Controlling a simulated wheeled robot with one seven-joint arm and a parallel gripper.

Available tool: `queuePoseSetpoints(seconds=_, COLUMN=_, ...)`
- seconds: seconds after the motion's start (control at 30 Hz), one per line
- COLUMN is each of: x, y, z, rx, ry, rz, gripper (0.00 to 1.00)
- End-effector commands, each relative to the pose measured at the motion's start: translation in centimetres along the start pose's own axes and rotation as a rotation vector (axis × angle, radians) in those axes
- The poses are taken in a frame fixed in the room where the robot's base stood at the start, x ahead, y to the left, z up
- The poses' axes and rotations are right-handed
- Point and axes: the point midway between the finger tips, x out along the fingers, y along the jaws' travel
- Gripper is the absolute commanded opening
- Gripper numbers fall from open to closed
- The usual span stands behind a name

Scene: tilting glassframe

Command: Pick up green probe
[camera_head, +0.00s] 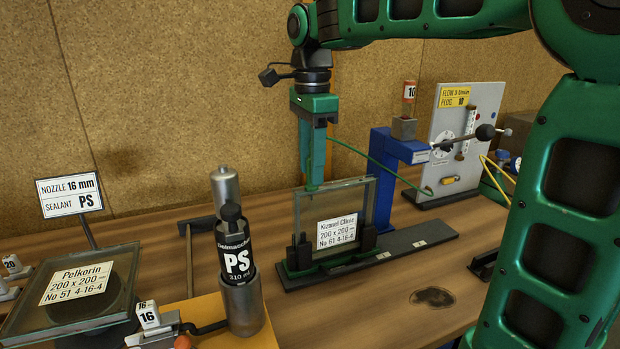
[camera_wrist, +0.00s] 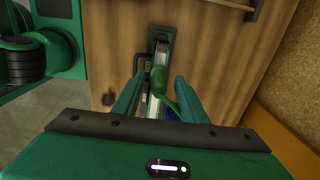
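A glass pane unit (camera_head: 343,203) labelled "Kizanel Clinic" stands upright in a dark stand on the bench. My gripper (camera_head: 312,186) points down above its left upper edge. In the wrist view, my gripper's two fingers (camera_wrist: 160,82) are apart, with a green piece (camera_wrist: 168,90) between them that looks like the green probe. In the head view the fingers hide the probe, and a thin green cable (camera_head: 378,162) runs from there to the right.
A blue stand (camera_head: 394,160) and a grey panel (camera_head: 463,130) stand behind to the right. The bench front near the dark stain is clear.

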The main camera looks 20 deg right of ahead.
Motion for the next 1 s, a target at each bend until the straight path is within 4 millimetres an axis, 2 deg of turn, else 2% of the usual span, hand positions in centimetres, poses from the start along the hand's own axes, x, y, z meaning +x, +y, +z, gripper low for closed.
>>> queuePoseSetpoints(seconds=0.17, x=0.0, y=0.0, z=0.0, rx=0.000, ry=0.000, rz=0.000, gripper=0.38)
queuePoseSetpoints(seconds=0.3, x=0.0, y=0.0, z=0.0, rx=0.000, ry=0.000, rz=0.000, gripper=0.05)
queuePoseSetpoints(seconds=0.33, x=0.0, y=0.0, z=0.0, rx=0.000, ry=0.000, rz=0.000, gripper=0.00)
queuePoseSetpoints(seconds=0.77, x=-0.5, y=0.0, z=0.0, rx=0.000, ry=0.000, rz=-0.001, gripper=0.00)
queuePoseSetpoints(seconds=1.0, x=-3.1, y=-0.2, z=0.1, rx=-0.002, ry=0.000, rz=-0.004, gripper=0.00)
